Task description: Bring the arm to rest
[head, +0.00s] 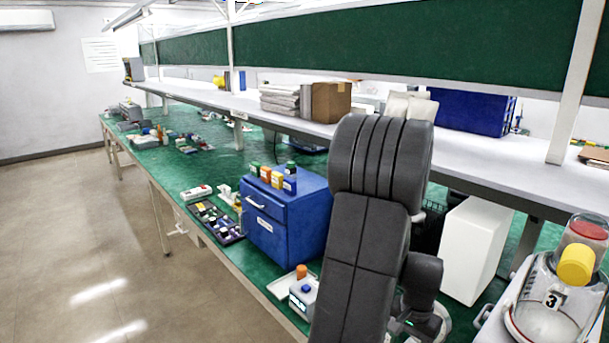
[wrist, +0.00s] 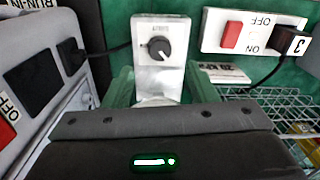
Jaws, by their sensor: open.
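My dark grey arm (head: 365,215) rises in the front middle of the head view and hides part of the bench. My gripper (wrist: 161,78) is open in the wrist view, with its two greenish fingers apart. A white box with a black dial (wrist: 160,55) stands beyond and between the fingers; I cannot tell whether they touch it. Nothing is clearly held. In the head view the fingers are not visible. A clear canister marked 3 (head: 548,300), with a yellow part and a red top, stands at the right edge.
A white switch panel with a red rocker (wrist: 232,35) and a black plug marked 3 (wrist: 290,42) are at upper right. A wire basket (wrist: 285,115) is at right. A blue drawer cabinet (head: 285,222) and a white block (head: 475,248) flank my arm. The floor at left is clear.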

